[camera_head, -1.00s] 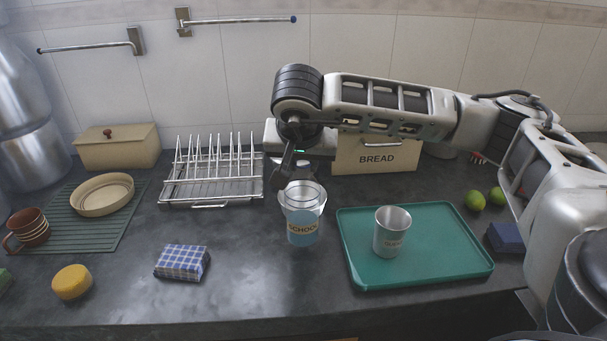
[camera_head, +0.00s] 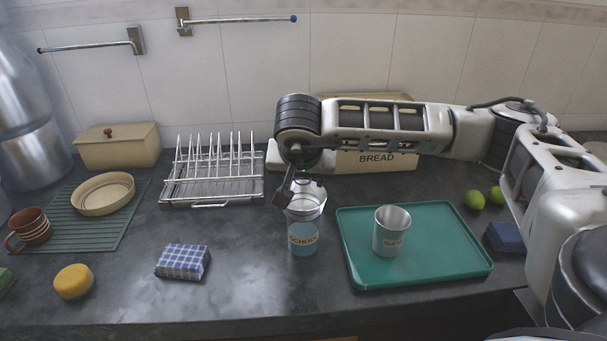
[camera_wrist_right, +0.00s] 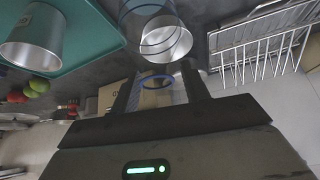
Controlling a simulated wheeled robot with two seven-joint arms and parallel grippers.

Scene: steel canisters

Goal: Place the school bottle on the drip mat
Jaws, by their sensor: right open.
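The drip mat (camera_head: 85,234), green and ribbed, lies at the far left. A beige bowl (camera_head: 103,194) and a brown mug (camera_head: 30,228) stand on it. My left gripper is not seen.
A wire rack (camera_head: 210,190) stands behind, between mat and bottle. A checked cloth bundle (camera_head: 183,262) and yellow round thing (camera_head: 73,282) lie in front. A steel cup (camera_head: 392,232) stands on the green tray (camera_head: 440,265).

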